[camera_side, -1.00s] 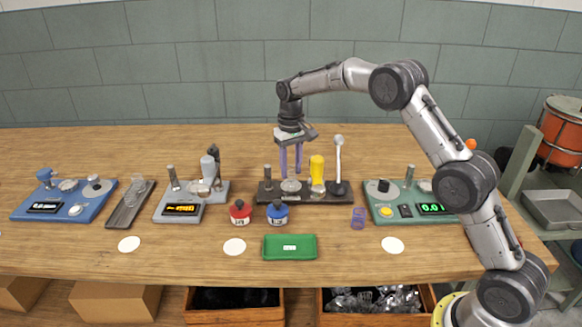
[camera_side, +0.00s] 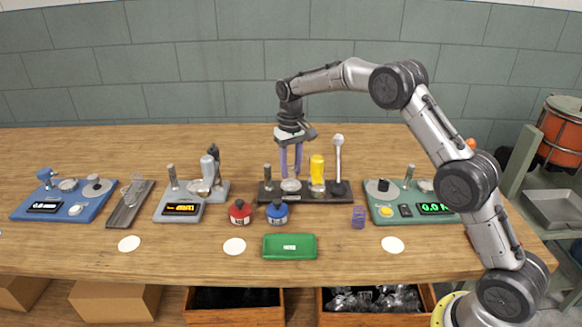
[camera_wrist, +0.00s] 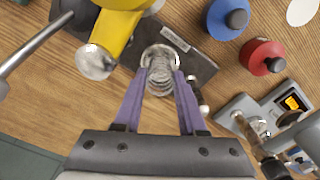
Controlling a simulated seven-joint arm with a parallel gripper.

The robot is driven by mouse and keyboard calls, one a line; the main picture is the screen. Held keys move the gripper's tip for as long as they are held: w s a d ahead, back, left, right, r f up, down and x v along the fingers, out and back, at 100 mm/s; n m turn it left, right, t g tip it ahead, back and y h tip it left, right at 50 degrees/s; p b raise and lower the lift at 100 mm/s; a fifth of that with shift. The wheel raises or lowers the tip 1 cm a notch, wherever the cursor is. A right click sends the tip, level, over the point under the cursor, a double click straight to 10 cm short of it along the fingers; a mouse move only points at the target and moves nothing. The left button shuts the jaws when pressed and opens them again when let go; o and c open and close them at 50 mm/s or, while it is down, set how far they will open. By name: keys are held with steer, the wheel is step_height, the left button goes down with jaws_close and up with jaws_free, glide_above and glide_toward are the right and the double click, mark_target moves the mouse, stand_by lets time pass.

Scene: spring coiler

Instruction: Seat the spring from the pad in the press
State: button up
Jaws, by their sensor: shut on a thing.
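The spring (camera_wrist: 160,77) is a silvery coil between the tips of my purple fingers in the wrist view. My gripper (camera_side: 291,172) is shut on it over the round metal pad (camera_side: 291,185) on the dark base. In the wrist view the pad (camera_wrist: 160,57) shows at the spring's far end; I cannot tell whether they touch. The press, with its yellow cylinder (camera_side: 317,169), stands just right of my gripper on the same base, with a lever (camera_side: 338,160) beside it. The cylinder also shows in the wrist view (camera_wrist: 118,30). The spring is too small to make out in the side view.
A short post (camera_side: 267,177) stands left of my gripper. Red (camera_side: 240,212) and blue (camera_side: 277,212) pots and a green tray (camera_side: 289,246) lie in front. A purple coil (camera_side: 358,217) stands to the right. Grey (camera_side: 191,200) and green (camera_side: 410,203) devices flank the base.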

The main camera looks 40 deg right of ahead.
steer(key=shift+f, duration=0.65)
stand_by(0.3)
steer(key=o, duration=1.4)
steer(key=shift+r, duration=0.1)
steer(key=shift+r, duration=4.35)
